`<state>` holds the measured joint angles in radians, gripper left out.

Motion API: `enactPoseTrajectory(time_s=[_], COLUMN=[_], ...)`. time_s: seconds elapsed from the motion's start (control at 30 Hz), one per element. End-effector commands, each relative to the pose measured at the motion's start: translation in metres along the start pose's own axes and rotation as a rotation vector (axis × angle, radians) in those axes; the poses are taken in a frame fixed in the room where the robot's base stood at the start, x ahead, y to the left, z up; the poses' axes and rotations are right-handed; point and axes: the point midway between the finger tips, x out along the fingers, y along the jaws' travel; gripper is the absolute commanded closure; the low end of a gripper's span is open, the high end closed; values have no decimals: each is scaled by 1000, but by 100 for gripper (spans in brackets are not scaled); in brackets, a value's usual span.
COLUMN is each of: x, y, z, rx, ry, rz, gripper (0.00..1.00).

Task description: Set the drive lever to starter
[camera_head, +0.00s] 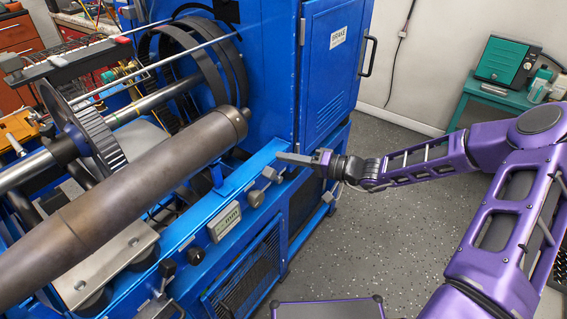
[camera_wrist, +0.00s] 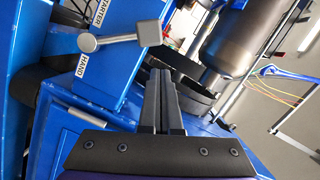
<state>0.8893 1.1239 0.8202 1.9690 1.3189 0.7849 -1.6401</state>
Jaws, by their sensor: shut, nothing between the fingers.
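The drive lever (camera_wrist: 118,38) is a light grey bar with a round end and a blockier end, on the blue panel in the wrist view. The label STARTER (camera_wrist: 97,12) is above it and the label HAND (camera_wrist: 81,66) below it. The bar crosses between the two labels; I cannot tell which setting it is in. My gripper (camera_wrist: 160,75) is shut and empty, its fingertips just beyond and below the lever's blocky end; contact is unclear. In the head view my gripper (camera_head: 280,157) reaches left over the blue rail, close to small grey knobs (camera_head: 271,175).
A large brown cylinder (camera_head: 150,190) and a toothed wheel (camera_head: 85,135) lie left of the rail. The tall blue brake cabinet (camera_head: 335,60) stands behind my gripper. A small display (camera_head: 224,222) sits on the rail. Grey floor (camera_head: 400,220) is open at right.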

Motion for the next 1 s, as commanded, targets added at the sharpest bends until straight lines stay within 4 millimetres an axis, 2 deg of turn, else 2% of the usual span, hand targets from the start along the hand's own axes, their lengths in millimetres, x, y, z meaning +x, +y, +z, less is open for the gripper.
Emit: enactPoseTrajectory(time_s=[0.07,0.1,0.3,0.5,0.7,1.0], x=[-3,-16,-62,-92,-102,-102], y=[-8,-5,-7,-8,-9,-9], z=[-18,-15,-14,-13,-12,-12], rx=[-6,-2,-1,-1,0,0], ry=[-1,1,2,0,-2,-2], rz=[0,3,2,0,0,-1], gripper=[100,100,100,100,100,100])
